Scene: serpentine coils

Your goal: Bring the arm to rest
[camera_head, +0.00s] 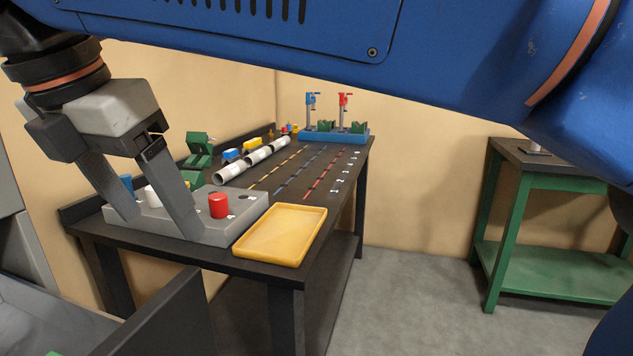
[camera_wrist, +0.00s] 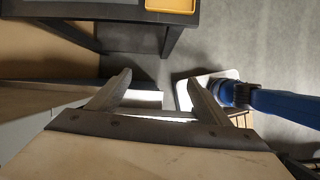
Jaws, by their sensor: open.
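My gripper (camera_head: 168,230) hangs at the left of the head view, below my blue arm. Its two grey fingers are apart, with nothing seen between them. They appear in front of a grey block (camera_head: 225,228) on the dark table and hide part of it; I cannot tell the gap. In the wrist view my gripper (camera_wrist: 160,85) also shows spread fingers, over floor and a dark edge. A red cylinder (camera_head: 219,205) and a white one (camera_head: 152,196) stand on the grey block.
A yellow tray (camera_head: 280,234) lies at the near edge of the dark table (camera_head: 230,264). White tubes (camera_head: 253,160) and a blue base (camera_head: 333,136) with red and blue stands are farther back. A green table (camera_head: 550,251) stands at right. Grey floor (camera_head: 400,295) is clear between the tables.

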